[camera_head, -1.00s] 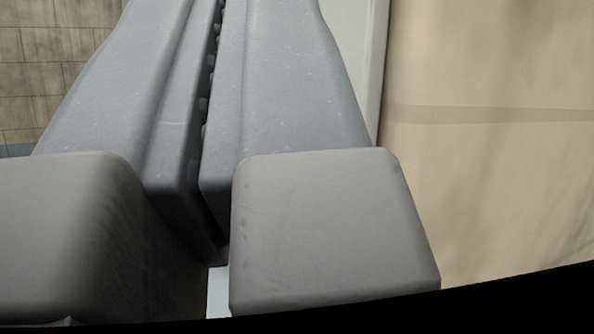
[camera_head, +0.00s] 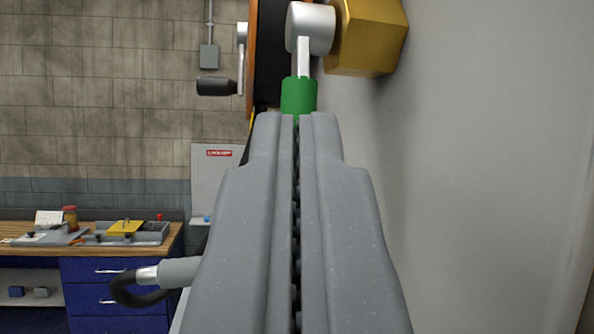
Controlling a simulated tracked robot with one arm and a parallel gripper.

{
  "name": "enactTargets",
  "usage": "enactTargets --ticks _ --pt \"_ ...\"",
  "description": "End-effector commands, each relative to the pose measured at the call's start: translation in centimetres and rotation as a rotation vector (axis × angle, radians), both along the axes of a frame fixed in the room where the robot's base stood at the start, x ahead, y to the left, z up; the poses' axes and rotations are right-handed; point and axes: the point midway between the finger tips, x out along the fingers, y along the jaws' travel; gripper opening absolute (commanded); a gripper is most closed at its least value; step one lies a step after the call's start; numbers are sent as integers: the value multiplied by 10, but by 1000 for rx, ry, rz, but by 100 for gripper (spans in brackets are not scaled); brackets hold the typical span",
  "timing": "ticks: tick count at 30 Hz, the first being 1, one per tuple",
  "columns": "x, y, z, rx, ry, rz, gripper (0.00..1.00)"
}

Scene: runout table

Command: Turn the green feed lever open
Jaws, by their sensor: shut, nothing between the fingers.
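The green feed lever (camera_head: 298,95) shows at the upper middle of the head camera view. Its green grip hangs down on a short white rod (camera_head: 303,57) from a pale round hub (camera_head: 311,28), which sits on a yellow block (camera_head: 367,38). My gripper (camera_head: 297,118) points up the picture, its two grey fingers shut together with nothing between them. The fingertips overlap the lower end of the green grip in the picture. I cannot tell whether they touch it. The lower end of the grip is hidden behind the fingertips.
A large grey wall-like panel (camera_head: 470,180) fills the right. A crank with a black handle (camera_head: 214,86) hangs left of the lever. A blue workbench (camera_head: 115,268) with tools on top stands at the lower left, before a block wall (camera_head: 100,110).

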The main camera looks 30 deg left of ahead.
Motion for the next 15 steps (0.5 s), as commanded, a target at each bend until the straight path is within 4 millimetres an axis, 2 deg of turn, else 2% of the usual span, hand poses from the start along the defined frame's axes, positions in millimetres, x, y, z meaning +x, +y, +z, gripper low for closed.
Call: enactTargets --ticks 6,15 --pt "18 10 -5 0 -1 0 0" --pt "21 12 -7 -1 -2 -1 0"
